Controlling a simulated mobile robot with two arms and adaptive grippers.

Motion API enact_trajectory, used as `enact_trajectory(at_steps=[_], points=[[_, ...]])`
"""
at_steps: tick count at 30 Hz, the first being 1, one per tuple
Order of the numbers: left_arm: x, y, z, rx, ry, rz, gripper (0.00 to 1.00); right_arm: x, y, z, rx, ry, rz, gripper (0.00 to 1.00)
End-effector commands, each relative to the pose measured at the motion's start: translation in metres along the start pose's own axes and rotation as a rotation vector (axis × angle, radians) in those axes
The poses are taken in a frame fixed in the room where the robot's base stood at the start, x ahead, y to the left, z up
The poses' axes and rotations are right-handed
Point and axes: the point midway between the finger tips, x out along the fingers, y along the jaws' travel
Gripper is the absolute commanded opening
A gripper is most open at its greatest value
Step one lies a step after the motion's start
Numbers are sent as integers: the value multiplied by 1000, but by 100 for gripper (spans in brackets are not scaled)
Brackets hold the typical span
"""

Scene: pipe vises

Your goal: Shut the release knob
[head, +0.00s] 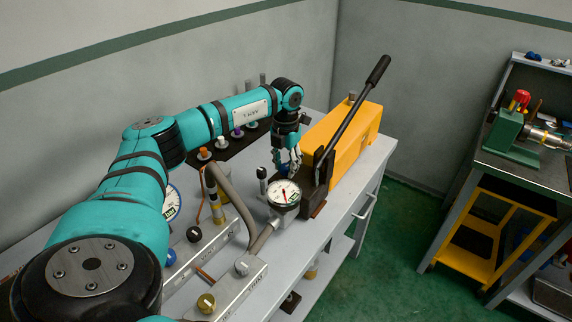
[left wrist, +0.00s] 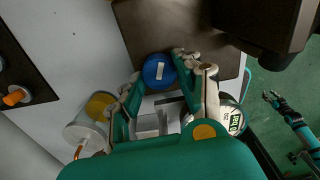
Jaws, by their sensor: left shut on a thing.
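The release knob (left wrist: 160,71) is a round blue knob with a white bar mark on top. In the head view my left gripper (head: 288,164) points down beside the yellow hand pump (head: 343,137), behind the dial gauge (head: 284,194). It is shut on the knob, which the fingers mostly hide there. My right gripper (left wrist: 271,97) shows small at the right of the left wrist view, with its fingers apart and empty, over the green floor.
The pump's long black lever (head: 352,105) rises close to the right of my left gripper. Hoses, gauges and several coloured knobs crowd the grey bench (head: 372,163). A second bench with a green vise (head: 508,137) stands at the right, across open green floor.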

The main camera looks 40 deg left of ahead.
Motion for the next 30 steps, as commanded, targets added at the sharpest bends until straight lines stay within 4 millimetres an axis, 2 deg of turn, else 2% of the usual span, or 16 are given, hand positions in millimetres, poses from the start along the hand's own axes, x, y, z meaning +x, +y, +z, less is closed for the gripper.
enact_trajectory(at_steps=[30], points=[[-1, 3, 3, 941, -5, 2, 2, 7, -4, 0, 2, 1, -4, 40]])
